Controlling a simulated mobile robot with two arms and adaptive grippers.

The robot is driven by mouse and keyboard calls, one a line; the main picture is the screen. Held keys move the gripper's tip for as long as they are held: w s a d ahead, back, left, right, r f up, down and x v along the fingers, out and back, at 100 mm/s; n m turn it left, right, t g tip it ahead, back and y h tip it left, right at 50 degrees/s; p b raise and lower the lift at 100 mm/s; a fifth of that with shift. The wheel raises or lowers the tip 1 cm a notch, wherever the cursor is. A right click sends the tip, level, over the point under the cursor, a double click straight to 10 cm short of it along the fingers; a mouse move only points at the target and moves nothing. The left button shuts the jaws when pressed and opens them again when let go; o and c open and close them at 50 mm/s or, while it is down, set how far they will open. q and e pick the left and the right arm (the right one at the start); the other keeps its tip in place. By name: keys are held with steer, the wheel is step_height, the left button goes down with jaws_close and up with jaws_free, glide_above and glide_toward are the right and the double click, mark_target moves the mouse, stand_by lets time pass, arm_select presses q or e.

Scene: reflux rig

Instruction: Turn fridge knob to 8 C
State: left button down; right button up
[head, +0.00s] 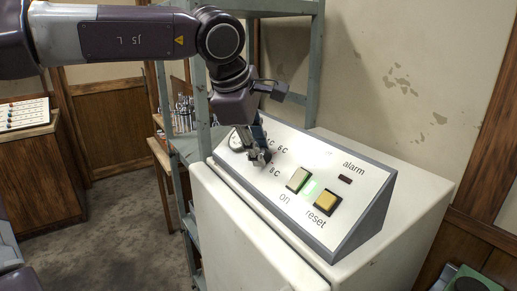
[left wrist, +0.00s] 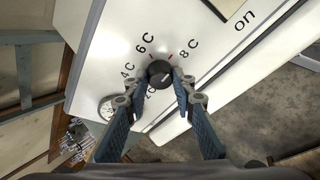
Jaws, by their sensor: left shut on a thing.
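The fridge knob (left wrist: 159,74) is a small round dark knob on the white slanted control panel (head: 325,165). In the left wrist view, the labels 4 C, 6 C and 8 C stand around it, with 8 C on the right and red tick marks near its upper edge. Another label is partly hidden by a finger. My left gripper (left wrist: 159,82) has its fingertips on either side of the knob and is shut on it; it also shows in the head view (head: 262,156), where it hides most of the knob. The pointer's exact direction is hard to tell. My right gripper is not in view.
A round gauge (left wrist: 112,108) lies left of the knob. A grey-green shelf frame (head: 311,65) stands behind the white fridge (head: 240,235).

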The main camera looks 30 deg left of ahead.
arm_select(q)
steer(key=shift+r, duration=0.1)
steer(key=c, duration=1.6)
jaws_free()
steer(key=v, duration=1.2)
